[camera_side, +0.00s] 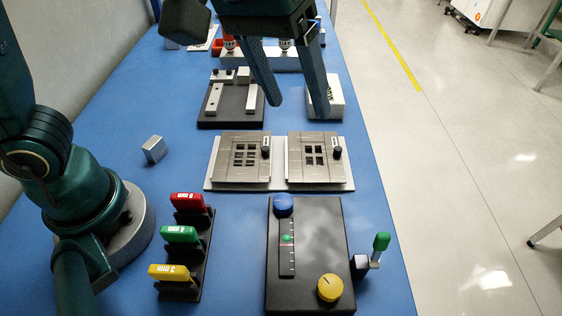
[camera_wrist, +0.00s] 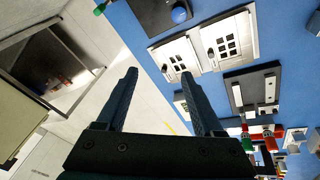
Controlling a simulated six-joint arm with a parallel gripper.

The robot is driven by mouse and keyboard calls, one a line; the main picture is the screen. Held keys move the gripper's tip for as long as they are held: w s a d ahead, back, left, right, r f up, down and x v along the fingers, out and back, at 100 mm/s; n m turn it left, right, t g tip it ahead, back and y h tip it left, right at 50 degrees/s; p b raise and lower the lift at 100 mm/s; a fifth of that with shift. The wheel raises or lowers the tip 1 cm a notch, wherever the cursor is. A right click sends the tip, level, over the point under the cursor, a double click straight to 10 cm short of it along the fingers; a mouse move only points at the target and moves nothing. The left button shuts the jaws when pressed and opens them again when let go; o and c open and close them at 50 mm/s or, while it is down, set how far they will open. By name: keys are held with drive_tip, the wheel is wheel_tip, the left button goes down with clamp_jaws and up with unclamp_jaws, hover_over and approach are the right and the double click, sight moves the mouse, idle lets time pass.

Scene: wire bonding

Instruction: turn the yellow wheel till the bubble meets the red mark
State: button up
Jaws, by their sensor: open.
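The yellow wheel (camera_side: 330,287) sits at the lower right of a black box (camera_side: 318,240) near the table's front, with a dark line on its top. A narrow scale strip (camera_side: 287,262) on the box holds a green bubble (camera_side: 287,239). A red mark shows close by the bubble, too small to tell exactly how they line up. A blue knob (camera_side: 283,204) stands at the strip's far end, also in the wrist view (camera_wrist: 180,15). My gripper (camera_side: 300,108) is open and empty, high above the table beyond the box. The wrist view shows its fingers (camera_wrist: 160,85) apart.
A lever with a green knob (camera_side: 381,242) stands right of the box. Red, green and yellow blocks (camera_side: 180,236) stand in a rack to its left. Two slotted metal plates (camera_side: 240,158) lie behind it. A small grey block (camera_side: 153,149) lies at left.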

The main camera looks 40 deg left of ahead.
drive_tip(key=s+d+f+m+g, duration=0.2)
drive_tip(key=d+f, duration=0.4)
drive_tip(key=d, duration=0.3)
drive_tip(key=m+g+y, duration=0.1)
drive_tip(key=m+y, duration=0.1)
hover_over(331, 285)
wheel_tip(331, 285, down, 6)
drive_tip(key=shift+f, duration=0.15)
drive_tip(key=shift+s+f, duration=0.1)
drive_tip(key=shift+f, duration=2.4)
clamp_jaws()
